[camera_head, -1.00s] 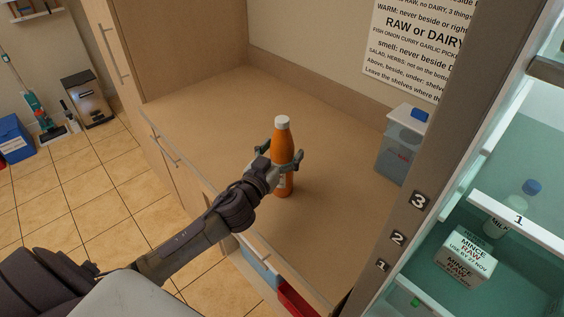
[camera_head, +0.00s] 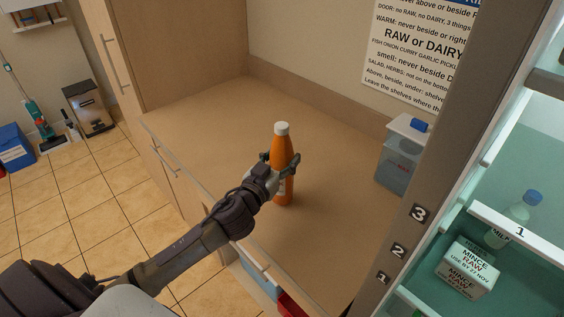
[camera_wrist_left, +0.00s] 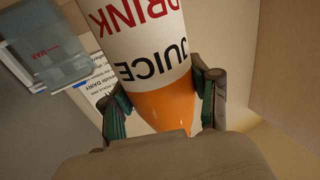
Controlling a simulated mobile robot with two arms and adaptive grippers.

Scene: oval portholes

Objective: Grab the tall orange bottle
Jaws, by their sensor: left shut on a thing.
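The tall orange bottle (camera_head: 282,150) with a white cap stands upright on the brown counter (camera_head: 215,125) in the head view. My left gripper (camera_head: 279,164) is shut on the bottle, with a finger on each side of its body. In the left wrist view the bottle (camera_wrist_left: 160,104) fills the middle, with a white label reading "JUICE" and "DRINK". The left gripper's fingers (camera_wrist_left: 160,105) press against both its sides there. My right gripper is not in view.
A clear container (camera_head: 401,155) with a blue part on its lid stands at the counter's back right. An open fridge at the right holds a mince box (camera_head: 467,268) and a milk bottle (camera_head: 524,207) on shelves. The counter left of the bottle is clear.

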